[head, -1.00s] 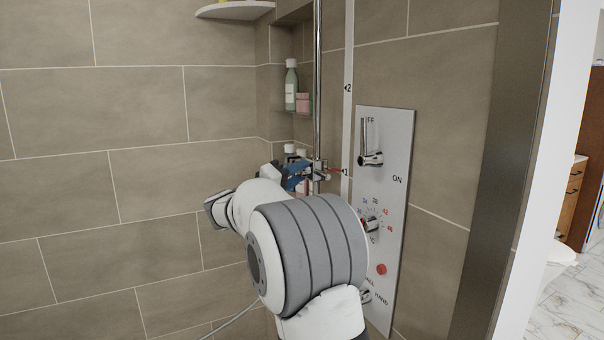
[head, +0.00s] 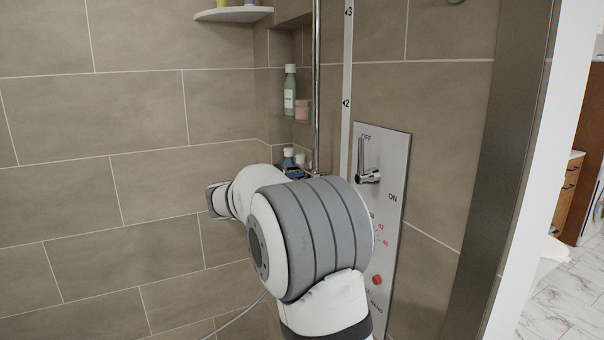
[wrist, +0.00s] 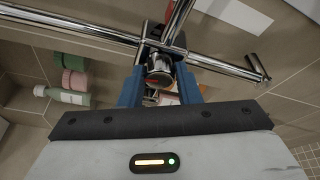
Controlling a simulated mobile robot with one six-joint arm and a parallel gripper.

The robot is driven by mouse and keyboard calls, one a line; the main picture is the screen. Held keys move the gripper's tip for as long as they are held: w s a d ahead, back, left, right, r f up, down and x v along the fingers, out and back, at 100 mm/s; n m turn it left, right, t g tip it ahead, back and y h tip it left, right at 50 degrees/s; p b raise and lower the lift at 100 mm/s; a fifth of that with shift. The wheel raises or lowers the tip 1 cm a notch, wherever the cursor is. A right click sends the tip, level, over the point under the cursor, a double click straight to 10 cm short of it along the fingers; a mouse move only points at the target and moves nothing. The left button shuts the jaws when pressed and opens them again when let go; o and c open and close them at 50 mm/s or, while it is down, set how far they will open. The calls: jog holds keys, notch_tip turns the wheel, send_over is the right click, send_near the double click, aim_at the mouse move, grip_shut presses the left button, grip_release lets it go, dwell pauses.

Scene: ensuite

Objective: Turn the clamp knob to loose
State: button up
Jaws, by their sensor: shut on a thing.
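The clamp knob (wrist: 158,76) is a round chrome piece with a small red mark, seen end-on in the wrist view. It sits at the clamp on the chrome shower rail (wrist: 85,31). My gripper (wrist: 161,88) is shut on the knob, with one blue finger on each side of it. My arm hides the clamp and knob there. I cannot tell how far the knob is turned.
A green bottle (head: 290,95) and a pink jar (head: 302,109) stand in the corner niche. Tiled wall (head: 140,100) is bare at left.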

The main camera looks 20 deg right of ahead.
jog(key=n+g+p, duration=0.1)
jog(key=n+p, duration=0.1)
jog(key=p, duration=0.2)
jog(key=r+n+y+p, duration=0.1)
jog(key=n+p, duration=0.2)
jog(key=p, duration=0.1)
jog(key=shift+w+a+g, duration=0.1)
jog(key=shift+w+g, duration=0.05)
jog(key=shift+g, duration=0.25)
jog(key=shift+f, duration=0.15)
jog(key=o, duration=0.9)
jog(key=shift+a, duration=0.15)
jog(key=shift+c, duration=0.2)
jog(key=shift+o, duration=0.6)
jog(key=shift+f, duration=0.1)
